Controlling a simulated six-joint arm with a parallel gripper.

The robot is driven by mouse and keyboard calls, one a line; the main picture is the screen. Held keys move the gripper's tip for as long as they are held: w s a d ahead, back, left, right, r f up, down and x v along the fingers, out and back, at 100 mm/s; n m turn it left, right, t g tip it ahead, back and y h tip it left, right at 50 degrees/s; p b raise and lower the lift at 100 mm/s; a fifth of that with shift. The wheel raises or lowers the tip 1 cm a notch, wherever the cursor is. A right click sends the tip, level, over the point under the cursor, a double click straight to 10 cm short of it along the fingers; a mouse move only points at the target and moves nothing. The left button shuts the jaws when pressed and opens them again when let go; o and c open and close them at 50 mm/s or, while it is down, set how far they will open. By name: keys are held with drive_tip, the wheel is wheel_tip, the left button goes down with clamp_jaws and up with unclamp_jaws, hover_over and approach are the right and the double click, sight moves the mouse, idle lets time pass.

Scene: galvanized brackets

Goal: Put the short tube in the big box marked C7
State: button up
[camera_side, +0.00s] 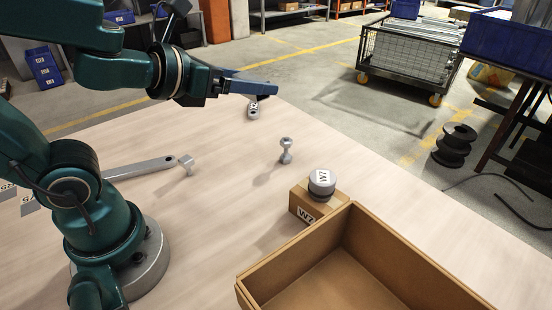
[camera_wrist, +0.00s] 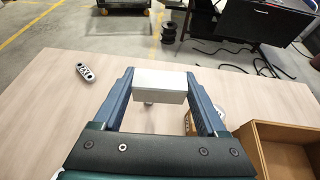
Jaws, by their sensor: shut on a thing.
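My gripper (camera_wrist: 160,76) is shut on a pale grey, block-like piece (camera_wrist: 162,90), held crosswise between its two blue fingers. I take this piece for the short tube; its ends are hidden by the fingers. In the side view my gripper (camera_side: 258,89) is above the far part of the table, and the held piece is mostly hidden there. A big open cardboard box (camera_side: 290,259) stands at the front right, apart from my gripper. It also shows at the right edge of the wrist view (camera_wrist: 250,150). No C7 mark is readable on it.
A small box (camera_side: 306,209) marked W7 stands against the big box, with a round grey part (camera_side: 322,183) on top. A dumbbell-shaped part (camera_side: 286,150) stands mid-table. A labelled link (camera_side: 253,111) and a long wrench-like bar (camera_side: 140,168) lie on the table.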

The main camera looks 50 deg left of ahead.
drive_tip(key=shift+a+r+n+y, duration=0.2)
drive_tip(key=shift+a+n+y, duration=0.1)
drive_tip(key=shift+a, duration=0.15)
drive_tip(key=s+a+f+n+g+y, duration=0.3)
drive_tip(key=a+n+g+y, duration=0.25)
drive_tip(key=a, duration=0.45)
drive_tip(key=s+a+f+n+g+y, duration=0.35)
drive_tip(key=a+n+y, duration=0.3)
drive_tip(key=a, duration=0.45)
drive_tip(key=s+a+f+n+g, duration=0.3)
drive_tip(key=s+a+f, duration=0.1)
drive_tip(key=s, duration=0.2)
drive_tip(key=shift+f+n, duration=0.2)
drive_tip(key=shift+n, duration=0.1)
hover_over(202, 142)
wheel_tip(202, 142, down, 7)
drive_tip(key=shift+f, duration=1.8)
drive_tip(key=shift+f, duration=0.15)
